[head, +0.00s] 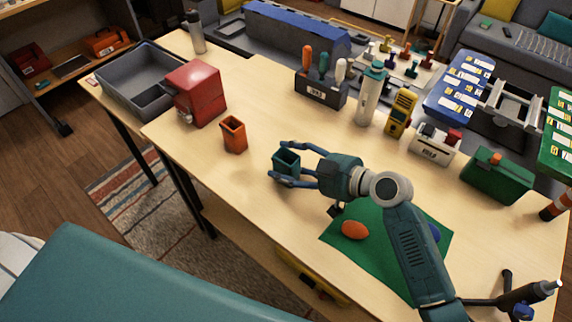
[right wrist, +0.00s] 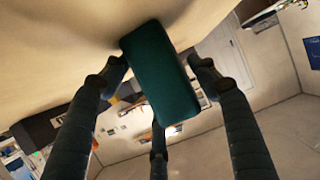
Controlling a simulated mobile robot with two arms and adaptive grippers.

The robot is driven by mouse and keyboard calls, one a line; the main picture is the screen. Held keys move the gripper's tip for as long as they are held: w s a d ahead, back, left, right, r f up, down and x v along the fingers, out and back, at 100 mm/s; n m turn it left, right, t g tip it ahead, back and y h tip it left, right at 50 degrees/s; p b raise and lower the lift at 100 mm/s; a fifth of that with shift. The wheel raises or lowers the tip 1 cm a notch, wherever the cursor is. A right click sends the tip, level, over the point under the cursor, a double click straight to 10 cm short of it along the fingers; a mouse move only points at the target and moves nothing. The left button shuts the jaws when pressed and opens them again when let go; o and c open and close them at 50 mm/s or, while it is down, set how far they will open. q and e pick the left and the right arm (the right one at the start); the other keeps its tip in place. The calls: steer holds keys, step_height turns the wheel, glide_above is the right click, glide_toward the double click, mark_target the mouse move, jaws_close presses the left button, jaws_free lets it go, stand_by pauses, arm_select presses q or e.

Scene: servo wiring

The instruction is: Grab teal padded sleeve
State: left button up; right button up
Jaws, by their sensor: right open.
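The teal padded sleeve (head: 287,161) stands upright on the wooden table, with an open, dark top. My right gripper (head: 278,162) reaches in from the right with its fingers spread on either side of the sleeve. In the right wrist view the sleeve (right wrist: 161,78) fills the space between the open fingers. Small gaps seem to show beside it; whether any finger touches it is hard to tell. My left gripper is not in view.
An orange sleeve (head: 234,134) stands to the left, near a red box (head: 200,92) and a grey bin (head: 150,80). A green mat (head: 345,236) with an orange rounded object (head: 355,230) lies under my right arm. A tool holder (head: 320,90) stands behind.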

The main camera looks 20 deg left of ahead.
steer(key=c, duration=1)
steer(key=shift+r, duration=0.15)
